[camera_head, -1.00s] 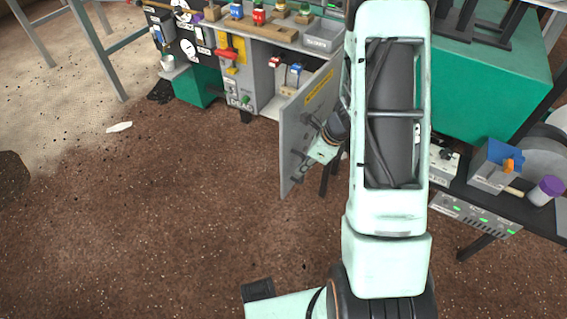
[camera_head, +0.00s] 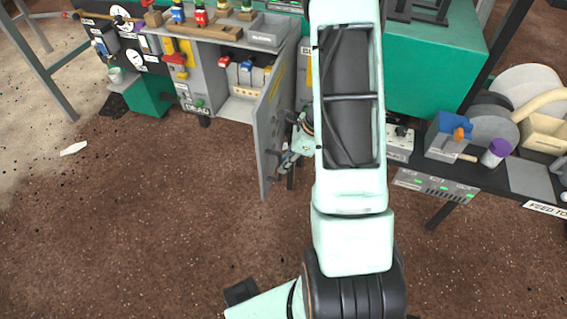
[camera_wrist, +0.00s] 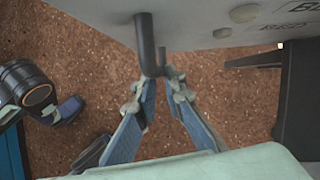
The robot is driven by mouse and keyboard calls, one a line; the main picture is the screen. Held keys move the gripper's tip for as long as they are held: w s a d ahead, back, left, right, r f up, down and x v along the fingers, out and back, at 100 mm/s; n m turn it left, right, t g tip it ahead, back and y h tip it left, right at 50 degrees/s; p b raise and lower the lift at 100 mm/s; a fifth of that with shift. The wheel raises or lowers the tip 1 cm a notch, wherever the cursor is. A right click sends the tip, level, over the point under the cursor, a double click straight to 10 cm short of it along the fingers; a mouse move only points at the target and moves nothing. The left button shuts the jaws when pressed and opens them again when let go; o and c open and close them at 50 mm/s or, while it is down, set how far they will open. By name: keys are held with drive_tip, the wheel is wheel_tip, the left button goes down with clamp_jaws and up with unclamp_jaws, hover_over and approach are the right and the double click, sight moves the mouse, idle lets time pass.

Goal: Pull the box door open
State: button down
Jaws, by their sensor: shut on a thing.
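The grey box door (camera_head: 266,135) stands swung out from the grey box (camera_head: 240,85), and I see it at a steep angle. Levers with red and blue tops show inside the box. My gripper (camera_head: 287,160) is at the lower part of the door, on its outer face, partly hidden by my arm. In the wrist view the door (camera_wrist: 215,25) fills the top edge, and a dark bar handle (camera_wrist: 147,45) sticks out from it. My gripper (camera_wrist: 160,88) has its blue fingers closed around the handle's end; the exact contact is hard to see.
A bench with a grey bin (camera_head: 268,32) and coloured figures stands above the box. A green block (camera_head: 430,65) and a dark table with a purple-capped container (camera_head: 496,150) are at the right. The brown floor (camera_head: 150,230) in front is clear.

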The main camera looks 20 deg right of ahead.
drive_tip(key=c, duration=2)
unclamp_jaws()
drive_tip(key=shift+s+d+f, duration=0.15)
drive_tip(key=shift+s+d, duration=0.15)
drive_tip(key=shift+d, duration=0.35)
drive_tip(key=shift+w+a, duration=0.1)
drive_tip(key=shift+a, duration=0.05)
drive_tip(key=v, duration=1.2)
